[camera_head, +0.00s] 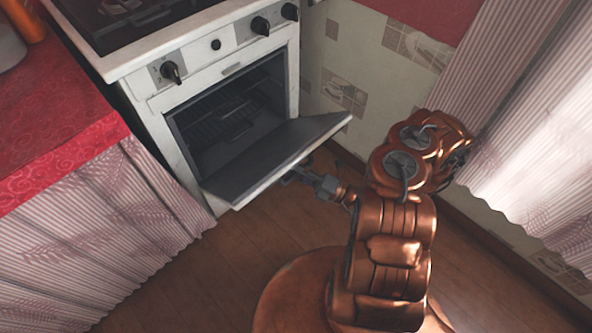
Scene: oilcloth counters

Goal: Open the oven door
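The oven (215,95) is a white stove at the top of the head view, with a dark cavity and wire racks (225,118) showing inside. Its door (268,158) is hinged at the bottom and hangs tilted out and down, well open. My gripper (292,175) is at the outer side of the door, close to its right-hand lower edge. The fingertips are small and partly hidden by the door, so I cannot tell whether they touch it or hold the handle. The door's handle is not clearly visible.
A counter with red oilcloth (55,120) and a striped curtain (95,235) stands left of the oven. A tiled wall (365,70) and striped drapes (535,120) are at the right. Wooden floor (215,275) lies clear in front of the oven.

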